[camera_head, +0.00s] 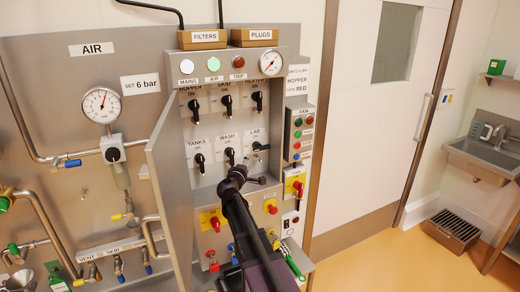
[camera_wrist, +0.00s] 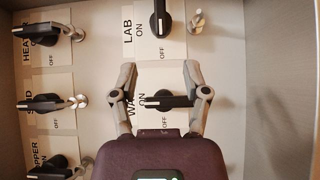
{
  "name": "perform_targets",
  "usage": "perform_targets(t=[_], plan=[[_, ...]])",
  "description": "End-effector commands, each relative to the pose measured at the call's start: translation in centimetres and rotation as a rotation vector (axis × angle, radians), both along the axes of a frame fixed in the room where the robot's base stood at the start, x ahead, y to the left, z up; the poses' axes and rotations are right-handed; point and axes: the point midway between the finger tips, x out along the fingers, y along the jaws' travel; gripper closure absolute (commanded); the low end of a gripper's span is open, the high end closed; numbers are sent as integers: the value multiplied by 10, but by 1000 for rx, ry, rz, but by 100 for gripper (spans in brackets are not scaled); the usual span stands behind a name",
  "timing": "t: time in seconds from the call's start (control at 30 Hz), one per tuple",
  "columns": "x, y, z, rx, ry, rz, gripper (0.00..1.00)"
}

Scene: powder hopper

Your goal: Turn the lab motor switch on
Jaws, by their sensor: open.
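The LAB switch (camera_head: 260,146) is a black knob at the right end of the lower row in the open panel. Its handle lies crosswise, towards the OFF side, unlike the other switches. It also shows at the top of the wrist view (camera_wrist: 158,18). My gripper (camera_head: 242,178) is open and empty in front of the panel, just below the WASH switch (camera_head: 229,155) in the head view. In the wrist view my fingers (camera_wrist: 160,72) stand to either side of the WASH switch, with the LAB switch beyond the fingertips. I cannot tell whether they touch anything.
HOPPER (camera_head: 194,104), SKID (camera_head: 226,103), HEATER (camera_head: 256,101) and TANKS (camera_head: 200,162) switches sit close by, handles along the ON direction. The open cabinet door (camera_head: 172,195) stands left.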

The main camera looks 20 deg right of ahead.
Motion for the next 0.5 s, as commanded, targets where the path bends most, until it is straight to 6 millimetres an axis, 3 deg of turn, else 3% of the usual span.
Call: perform_targets(t=[0.5], plan=[[9,-9,-1,3,0,-3,40]])
